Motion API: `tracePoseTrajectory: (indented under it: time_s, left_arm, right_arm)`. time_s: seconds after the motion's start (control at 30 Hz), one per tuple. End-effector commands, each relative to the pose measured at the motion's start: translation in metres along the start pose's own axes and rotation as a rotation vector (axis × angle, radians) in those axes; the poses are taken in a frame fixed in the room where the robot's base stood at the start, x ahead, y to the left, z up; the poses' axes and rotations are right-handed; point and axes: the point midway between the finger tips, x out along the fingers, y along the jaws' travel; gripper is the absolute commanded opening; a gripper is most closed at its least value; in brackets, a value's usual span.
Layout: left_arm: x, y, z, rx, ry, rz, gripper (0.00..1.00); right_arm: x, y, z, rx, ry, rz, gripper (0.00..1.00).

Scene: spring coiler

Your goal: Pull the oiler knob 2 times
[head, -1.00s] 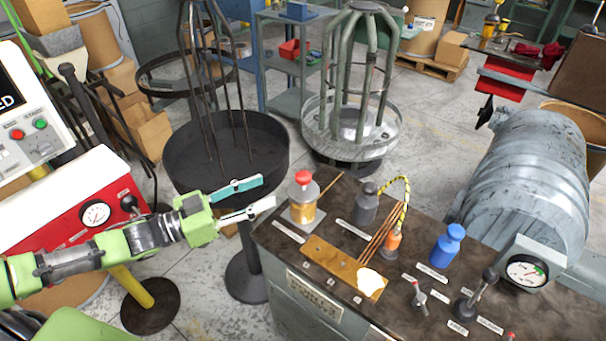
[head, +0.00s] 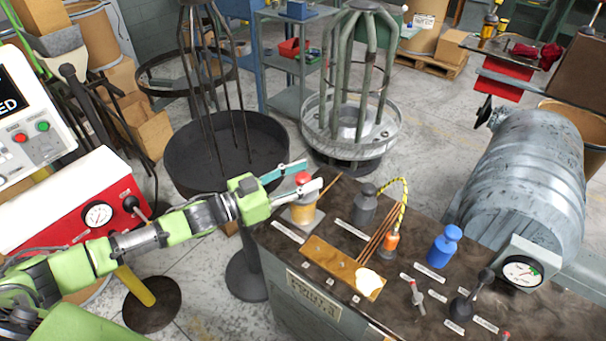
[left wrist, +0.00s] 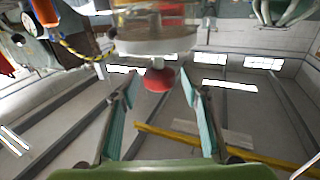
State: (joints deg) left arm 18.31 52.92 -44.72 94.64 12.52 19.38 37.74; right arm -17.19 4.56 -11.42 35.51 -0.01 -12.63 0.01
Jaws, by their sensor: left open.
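The oiler is an amber jar (head: 302,214) with a red knob (head: 303,178) on top, standing at the left end of the dark bench top. My left gripper (head: 311,175) is open, with its two fingers at the height of the knob, one on its far side and one on its near side. In the left wrist view the picture is upside down, and the red knob (left wrist: 160,79) hangs below the oiler body (left wrist: 152,38). There it lies between the open fingertips, with gaps on both sides. My right gripper is not in view.
On the bench stand a grey bottle (head: 364,207), an orange-based item with a yellow-black cord (head: 391,240), a blue bottle (head: 444,248) and small levers (head: 417,295). A wooden block (head: 330,262) with rods lies in front. A black round stand (head: 225,160) is behind the gripper.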

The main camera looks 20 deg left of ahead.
Motion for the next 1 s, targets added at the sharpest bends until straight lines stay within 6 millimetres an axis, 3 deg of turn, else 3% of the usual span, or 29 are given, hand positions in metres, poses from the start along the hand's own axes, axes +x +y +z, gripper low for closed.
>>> tracePoseTrajectory:
  time_s: [0.23, 0.27, 0.4, 0.67, 1.0]
  left_arm:
    - [0.001, 0.0, 0.0, 0.0, -0.001, 0.0, 0.42]
    - [0.001, 0.0, 0.0, 0.0, -0.001, 0.0, 0.36]
    - [0.001, 0.0, 0.0, 0.0, -0.001, 0.0, 0.0]
    - [0.0, 0.0, -0.001, 0.0, -0.001, 0.0, 0.0]
    - [0.001, 0.0, -0.028, -0.001, 0.001, 0.0, 0.0]
  right_arm:
    - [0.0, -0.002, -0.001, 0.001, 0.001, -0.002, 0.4]
    - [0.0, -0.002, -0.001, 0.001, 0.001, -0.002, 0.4]
    - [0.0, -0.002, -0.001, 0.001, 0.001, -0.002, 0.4]
    - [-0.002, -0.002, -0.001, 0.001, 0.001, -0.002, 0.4]
    - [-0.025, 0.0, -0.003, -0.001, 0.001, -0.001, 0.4]
